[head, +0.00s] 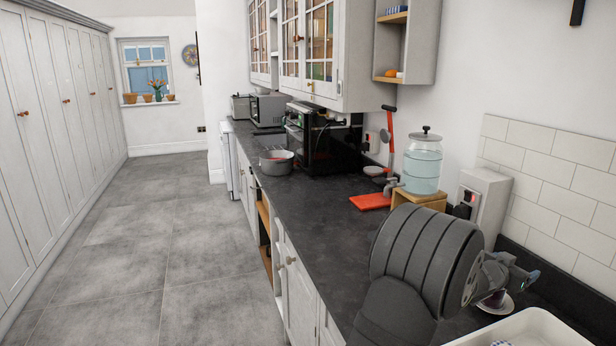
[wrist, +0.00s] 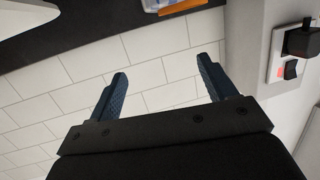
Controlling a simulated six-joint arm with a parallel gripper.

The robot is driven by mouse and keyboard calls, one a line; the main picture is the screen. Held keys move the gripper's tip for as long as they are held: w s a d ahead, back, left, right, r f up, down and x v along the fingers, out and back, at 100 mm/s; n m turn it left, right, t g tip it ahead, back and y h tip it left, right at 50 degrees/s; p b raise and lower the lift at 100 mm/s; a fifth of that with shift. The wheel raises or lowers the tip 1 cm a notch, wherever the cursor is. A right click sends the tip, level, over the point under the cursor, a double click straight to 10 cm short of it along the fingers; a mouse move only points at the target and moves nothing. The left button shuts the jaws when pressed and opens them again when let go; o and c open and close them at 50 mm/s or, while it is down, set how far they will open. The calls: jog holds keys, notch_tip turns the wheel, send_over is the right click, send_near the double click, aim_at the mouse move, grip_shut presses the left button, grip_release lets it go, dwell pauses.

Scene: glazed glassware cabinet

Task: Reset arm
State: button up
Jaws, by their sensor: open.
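My gripper (head: 524,276) is at the lower right of the head view, partly hidden behind my own dark arm links. It is held above the worktop near the tiled wall. In the wrist view its two blue fingers (wrist: 162,70) stand wide apart with nothing between them. They face the white tiles. The glazed cabinet (head: 313,50) hangs on the wall farther back, and its doors look closed.
A cup on a saucer (head: 497,304) and a white tray (head: 520,330) lie close below my gripper. A glass drink dispenser (head: 422,165), a socket box (head: 484,205), a red board (head: 371,201) and a pot (head: 276,162) stand along the worktop (head: 320,215). The floor at left is clear.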

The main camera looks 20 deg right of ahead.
jog(key=s+a+r+m+g, duration=0.1)
jog(key=s+a+r, duration=0.15)
jog(key=s, duration=0.85)
jog(key=s+a+r+m+g, duration=0.1)
jog(key=s+a+r, duration=0.15)
jog(key=s, duration=0.85)
jog(key=s+a+f+m+g, duration=0.1)
jog(key=s+a+f+g, duration=0.1)
jog(key=s+a, duration=0.6)
jog(key=s+a+f+m+g, duration=0.1)
jog(key=s+a+f+g, duration=0.1)
jog(key=s+a, duration=0.6)
jog(key=shift+s+f, duration=0.4)
jog(key=shift+s, duration=0.7)
jog(key=shift+r, duration=0.1)
jog(key=w+d+r+n+t, duration=0.1)
jog(key=w+d+r, duration=0.3)
jog(key=w+d, duration=0.9)
jog(key=shift+w+n+t, duration=0.15)
jog(key=shift+n+t, duration=0.25)
jog(key=shift+t, duration=0.5)
